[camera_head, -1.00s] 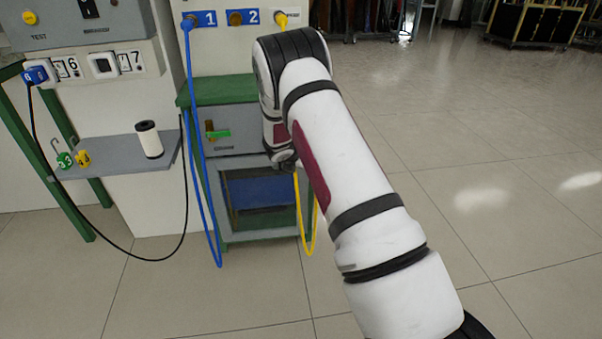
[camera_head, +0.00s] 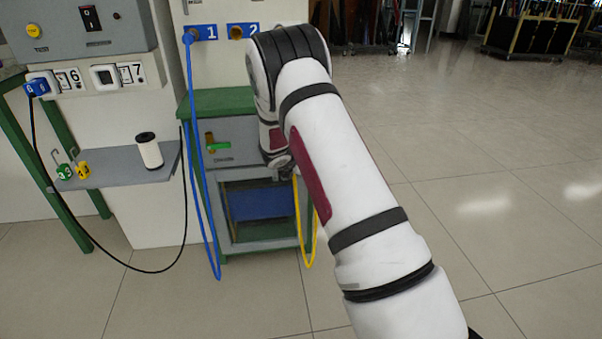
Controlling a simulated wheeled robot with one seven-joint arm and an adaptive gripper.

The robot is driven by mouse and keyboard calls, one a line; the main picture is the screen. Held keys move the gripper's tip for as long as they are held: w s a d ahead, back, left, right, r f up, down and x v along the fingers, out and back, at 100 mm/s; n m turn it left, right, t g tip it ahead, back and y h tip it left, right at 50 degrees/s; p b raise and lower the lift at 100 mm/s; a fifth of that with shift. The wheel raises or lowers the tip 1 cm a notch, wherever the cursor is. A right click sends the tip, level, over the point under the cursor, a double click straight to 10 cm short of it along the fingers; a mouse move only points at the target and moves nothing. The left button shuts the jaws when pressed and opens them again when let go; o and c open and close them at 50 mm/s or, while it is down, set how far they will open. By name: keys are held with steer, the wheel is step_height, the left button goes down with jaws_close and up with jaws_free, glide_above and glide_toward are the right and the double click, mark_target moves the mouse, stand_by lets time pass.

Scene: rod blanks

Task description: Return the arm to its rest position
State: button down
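My white arm with black bands and a dark red panel reaches up from the lower right to a bent joint in front of the green and grey cabinet. The gripper at its end is hidden behind the arm, so its state does not show. The arm covers part of the wall panel and the right side of the cabinet (camera_head: 232,101).
A grey shelf (camera_head: 118,178) on the left holds a white cylinder with a black top (camera_head: 149,151) and green (camera_head: 64,172) and yellow (camera_head: 83,170) tags. Blue (camera_head: 206,215), yellow (camera_head: 309,262) and black (camera_head: 150,271) cables hang down. The floor (camera_head: 480,150) on the right is clear.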

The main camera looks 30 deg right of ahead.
steer(key=v, duration=0.8)
steer(key=s+a+r+m+g, duration=0.3)
steer(key=s+r+m, duration=1.2)
steer(key=s+r, duration=0.6)
steer(key=s+a+f+m+g+y, duration=0.1)
steer(key=s+a+m+y, duration=0.4)
steer(key=s+a, duration=0.7)
steer(key=s+a+m+g+y, duration=0.15)
steer(key=s+a+m, duration=0.4)
steer(key=s, duration=1.35)
step_height(320, 180, up, 35)
steer(key=d+t+p, duration=0.1)
steer(key=t+p, duration=0.3)
steer(key=p, duration=2.9)
steer(key=shift+w, duration=0.35)
